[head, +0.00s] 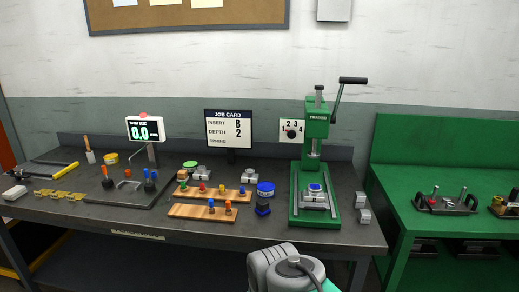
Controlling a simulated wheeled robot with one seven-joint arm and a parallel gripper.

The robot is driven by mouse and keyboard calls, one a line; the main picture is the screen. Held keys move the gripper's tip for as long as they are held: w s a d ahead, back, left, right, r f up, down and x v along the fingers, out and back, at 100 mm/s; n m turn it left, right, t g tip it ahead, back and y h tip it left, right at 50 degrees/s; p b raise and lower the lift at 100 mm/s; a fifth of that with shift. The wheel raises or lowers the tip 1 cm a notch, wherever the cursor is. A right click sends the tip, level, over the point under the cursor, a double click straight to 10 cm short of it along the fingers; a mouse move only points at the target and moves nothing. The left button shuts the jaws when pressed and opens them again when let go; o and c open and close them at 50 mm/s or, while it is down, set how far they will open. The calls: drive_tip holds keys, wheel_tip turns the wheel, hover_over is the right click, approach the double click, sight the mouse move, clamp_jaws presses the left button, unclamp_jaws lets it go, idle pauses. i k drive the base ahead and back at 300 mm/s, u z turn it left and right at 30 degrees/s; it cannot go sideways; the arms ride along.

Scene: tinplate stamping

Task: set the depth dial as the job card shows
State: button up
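The job card (228,129) stands as a dark-framed sign at the back of the dark bench. It reads INSERT B and DEPTH 2; nothing readable shows beside SPRING. The depth dial (291,131) is a black knob on a white plate marked 1 to 4, on the left side of the green press (317,126). The knob's pointer is too small to read. My gripper is not in view; only a grey part of my arm shows at the bottom, in front of the bench and below the press.
The press has a raised lever (341,95) at its top right. Wooden racks (202,212) with coloured pegs, blue round pieces (265,189) and a display (145,129) reading 0.0 stand to its left. Grey blocks (362,209) lie to its right. A green bench (430,160) stands further right.

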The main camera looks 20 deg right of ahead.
sight(291, 134)
drive_tip(key=u, duration=0.6)
drive_tip(key=i, duration=1.2)
drive_tip(key=z, duration=0.35)
